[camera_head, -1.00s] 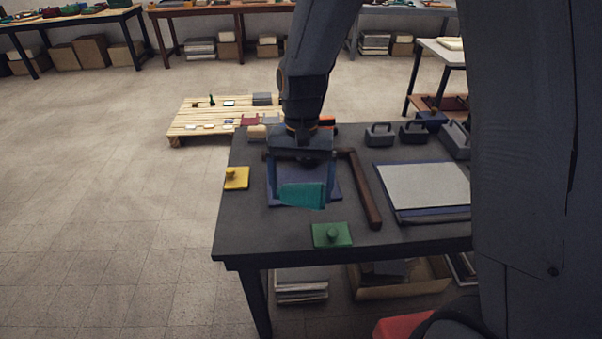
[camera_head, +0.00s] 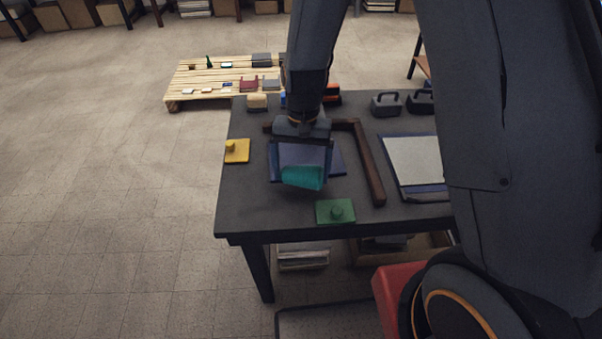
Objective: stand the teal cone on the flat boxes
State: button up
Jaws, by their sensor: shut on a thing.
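The teal cone (camera_head: 302,178) is between the fingers of my gripper (camera_head: 302,169), which is shut on it. The cone looks tilted on its side rather than upright. It hangs over the front part of a flat blue-violet piece (camera_head: 338,163) on the dark table. The gap below the cone is hard to judge. My gripper hides much of that flat piece, so I cannot tell whether it is one box or several. Another flat stack, pale grey over blue (camera_head: 412,165), lies to the right, partly hidden by my arm.
A brown angled bar (camera_head: 371,165) lies right of my gripper. A green knobbed plate (camera_head: 335,211) is in front and a yellow one (camera_head: 237,151) is at the left edge. Dark handled weights (camera_head: 386,105) stand behind. A wooden pallet (camera_head: 200,85) with small items is beyond the dark table (camera_head: 240,205).

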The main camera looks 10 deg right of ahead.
jog(key=shift+f, duration=1.05)
jog(key=shift+f, duration=0.15)
jog(key=o, duration=0.9)
jog(key=shift+o, duration=0.2)
